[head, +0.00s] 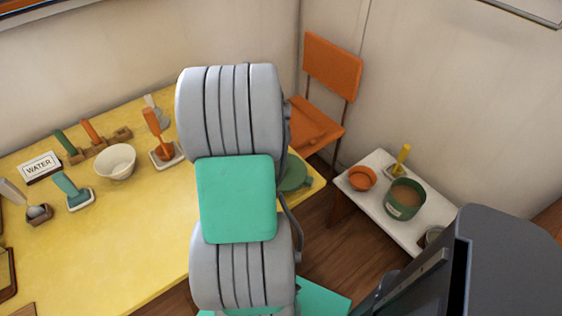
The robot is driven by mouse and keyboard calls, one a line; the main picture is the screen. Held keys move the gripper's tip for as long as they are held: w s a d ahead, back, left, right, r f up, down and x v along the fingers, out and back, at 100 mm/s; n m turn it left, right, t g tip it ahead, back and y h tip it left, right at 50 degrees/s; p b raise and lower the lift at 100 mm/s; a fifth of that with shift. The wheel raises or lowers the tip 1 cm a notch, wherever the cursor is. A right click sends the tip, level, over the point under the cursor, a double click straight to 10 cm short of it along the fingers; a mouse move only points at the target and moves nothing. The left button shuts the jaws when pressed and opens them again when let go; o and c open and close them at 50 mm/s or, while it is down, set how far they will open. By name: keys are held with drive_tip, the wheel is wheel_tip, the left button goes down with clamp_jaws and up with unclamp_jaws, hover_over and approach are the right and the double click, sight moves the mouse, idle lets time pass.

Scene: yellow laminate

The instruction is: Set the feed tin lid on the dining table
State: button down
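A green round piece that looks like the feed tin lid (294,174) shows at the right end of the yellow dining table (110,245). My arm covers its left part, so I cannot tell whether it rests on the table or is held above it. The green feed tin (404,211) stands open on a white side table (379,217), with brown feed inside. My thick grey and teal arm stands across the middle of the view. My gripper does not show; the arm hides whatever is behind it.
A white bowl (115,162), a WATER sign (40,166) and several scoop-like tools on stands occupy the table's back and left. Its front middle is clear. An orange bowl (362,178) sits beside the tin. An orange chair (330,68) stands behind.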

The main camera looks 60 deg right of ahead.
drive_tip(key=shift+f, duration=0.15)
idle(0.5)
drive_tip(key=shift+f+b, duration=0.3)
drive_tip(key=shift+b, duration=0.25)
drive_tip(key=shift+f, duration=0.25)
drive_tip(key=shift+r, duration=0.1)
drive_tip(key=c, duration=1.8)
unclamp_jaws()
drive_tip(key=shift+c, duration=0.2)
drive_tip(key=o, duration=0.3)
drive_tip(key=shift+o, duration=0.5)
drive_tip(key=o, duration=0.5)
